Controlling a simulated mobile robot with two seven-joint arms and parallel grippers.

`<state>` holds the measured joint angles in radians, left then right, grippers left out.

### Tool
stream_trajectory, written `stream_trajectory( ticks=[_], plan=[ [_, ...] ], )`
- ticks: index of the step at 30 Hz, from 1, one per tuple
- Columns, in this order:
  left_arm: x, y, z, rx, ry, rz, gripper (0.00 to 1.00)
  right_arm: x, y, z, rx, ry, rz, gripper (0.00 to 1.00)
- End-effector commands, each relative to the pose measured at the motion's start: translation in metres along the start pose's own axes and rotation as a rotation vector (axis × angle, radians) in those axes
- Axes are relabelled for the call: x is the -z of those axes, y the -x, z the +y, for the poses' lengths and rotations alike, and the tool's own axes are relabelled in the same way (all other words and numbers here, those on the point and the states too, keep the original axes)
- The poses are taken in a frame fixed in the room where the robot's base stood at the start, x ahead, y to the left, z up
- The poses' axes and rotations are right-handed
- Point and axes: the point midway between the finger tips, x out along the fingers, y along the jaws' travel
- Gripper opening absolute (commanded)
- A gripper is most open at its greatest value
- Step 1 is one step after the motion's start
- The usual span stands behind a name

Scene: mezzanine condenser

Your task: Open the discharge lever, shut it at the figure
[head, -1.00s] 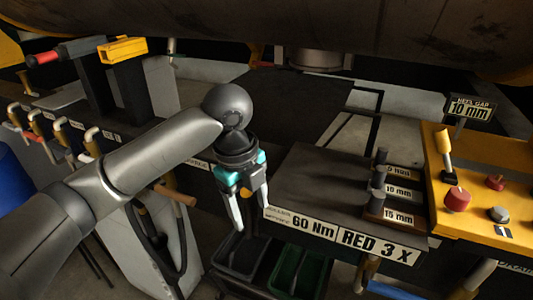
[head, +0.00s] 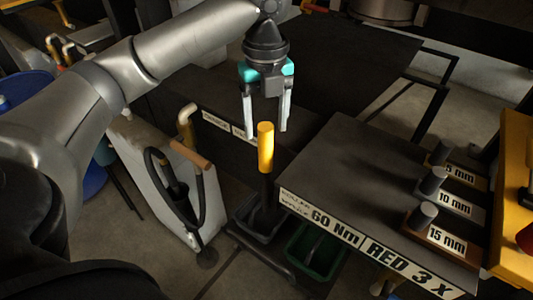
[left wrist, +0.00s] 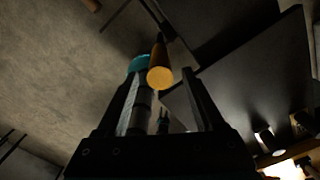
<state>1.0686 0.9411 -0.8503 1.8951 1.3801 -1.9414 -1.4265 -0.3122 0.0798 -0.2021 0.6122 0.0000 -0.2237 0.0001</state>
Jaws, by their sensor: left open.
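A lever with a yellow grip (head: 265,148) and a dark shaft stands upright beside the front left corner of the dark bench; no label on it is readable, so I cannot confirm it is the discharge lever. My left gripper (head: 267,129) is open, pointing down, with its fingertips around the height of the grip's top. In the left wrist view the round yellow end of the grip (left wrist: 160,78) shows between the open fingers (left wrist: 163,90). I cannot tell whether they touch it. My right gripper is out of view.
A green bin (head: 316,252) and a dark bin lie below. A pale cart (head: 160,185) stands left; a yellow panel (head: 512,190) is at right.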

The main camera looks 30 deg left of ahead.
Motion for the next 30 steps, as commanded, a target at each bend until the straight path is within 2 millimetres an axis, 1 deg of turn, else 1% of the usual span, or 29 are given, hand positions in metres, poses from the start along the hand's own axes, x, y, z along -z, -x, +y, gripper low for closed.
stream_trajectory(
  ticks=[1, 6, 9, 12, 18, 25, 26, 30],
  plan=[
    [0.0, -0.012, 0.002, -0.005, 0.001, 0.002, 0.69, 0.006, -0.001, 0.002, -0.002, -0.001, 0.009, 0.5],
    [0.0, -0.047, 0.001, -0.003, 0.0, 0.002, 0.69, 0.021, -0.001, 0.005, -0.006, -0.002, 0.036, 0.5],
    [0.0, -0.063, 0.001, -0.002, 0.0, 0.0, 0.69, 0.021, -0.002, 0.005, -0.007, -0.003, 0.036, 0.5],
    [0.0, -0.075, 0.001, -0.002, 0.001, 0.0, 0.69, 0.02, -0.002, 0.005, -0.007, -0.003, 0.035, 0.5],
    [0.0, -0.084, 0.0, 0.001, 0.0, -0.001, 0.69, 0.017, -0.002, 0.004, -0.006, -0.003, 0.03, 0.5],
    [0.0, -0.085, 0.0, 0.001, 0.0, -0.001, 0.69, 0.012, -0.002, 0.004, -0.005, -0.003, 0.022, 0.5],
    [0.0, -0.085, 0.0, 0.001, 0.0, -0.001, 0.67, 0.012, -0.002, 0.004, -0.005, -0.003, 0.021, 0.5],
    [0.0, -0.085, 0.0, 0.001, 0.0, -0.001, 0.51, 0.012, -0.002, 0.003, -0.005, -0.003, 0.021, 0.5]
  ],
)
